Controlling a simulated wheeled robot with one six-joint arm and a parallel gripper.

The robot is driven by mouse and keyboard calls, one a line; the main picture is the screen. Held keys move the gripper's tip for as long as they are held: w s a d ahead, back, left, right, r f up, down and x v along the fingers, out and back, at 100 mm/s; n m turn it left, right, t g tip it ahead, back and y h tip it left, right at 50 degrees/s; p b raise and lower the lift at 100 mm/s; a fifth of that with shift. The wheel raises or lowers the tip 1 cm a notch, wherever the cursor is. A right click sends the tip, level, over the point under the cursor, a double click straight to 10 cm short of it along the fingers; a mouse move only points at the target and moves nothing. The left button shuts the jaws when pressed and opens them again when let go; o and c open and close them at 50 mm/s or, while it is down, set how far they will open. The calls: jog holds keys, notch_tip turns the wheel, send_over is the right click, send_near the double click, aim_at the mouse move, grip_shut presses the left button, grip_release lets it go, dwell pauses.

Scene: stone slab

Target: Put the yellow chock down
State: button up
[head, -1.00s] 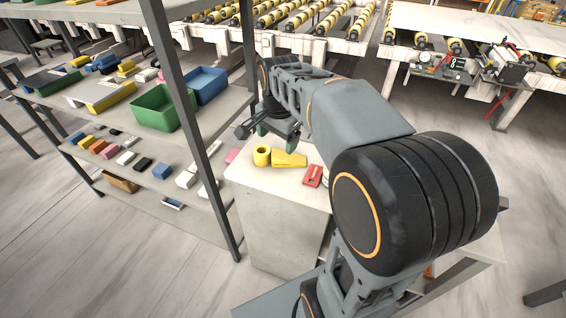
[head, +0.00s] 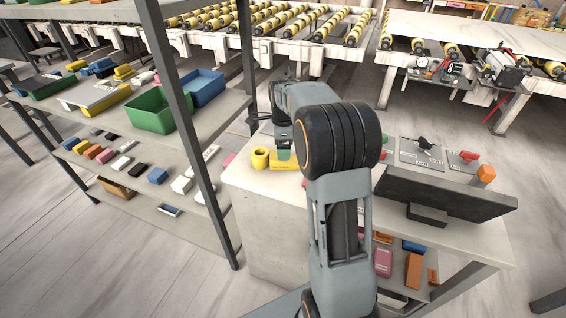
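The yellow chock (head: 283,166) is low and wedge-like and lies on the pale stone slab (head: 252,180), just right of a yellow ring-shaped piece (head: 260,158). My gripper (head: 284,154) is right at the chock's far side or over it, with a green fingertip showing against the yellow. My arm covers the chock's right end and most of the gripper. I cannot tell whether the fingers touch the chock, or whether they are open or shut.
Left is a metal shelf with a green bin (head: 163,110), a blue bin (head: 203,87) and several small blocks. Roller conveyors (head: 300,30) run behind.

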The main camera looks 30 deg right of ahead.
jog(key=shift+f, duration=2.9)
jog(key=shift+c, duration=0.5)
jog(key=c, duration=1)
jog(key=shift+r, duration=0.2)
